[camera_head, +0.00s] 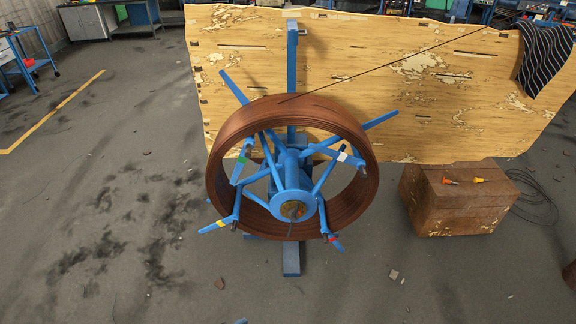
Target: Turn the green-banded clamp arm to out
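The green-banded clamp arm (241,165) is a short blue bar on the upper left of a blue reel. It is tilted, its top leaning right, and lies near the left inner edge of the brown coil (225,150). Whether it touches the coil cannot be told. White-banded (350,158), yellow-banded (212,227) and red-banded (336,243) clamp arms sit around the same reel. The yellow-banded one points out to the left across the coil. The blue hub (292,203) has a brownish centre disc. Neither of my grippers is in view.
A worn wooden board (420,110) stands behind the reel. A rusty brown box (455,210) with two small orange-yellow items on top stands at right, dark cable beside it. A blue foot (291,262) extends forward below the reel. The floor at left is largely clear.

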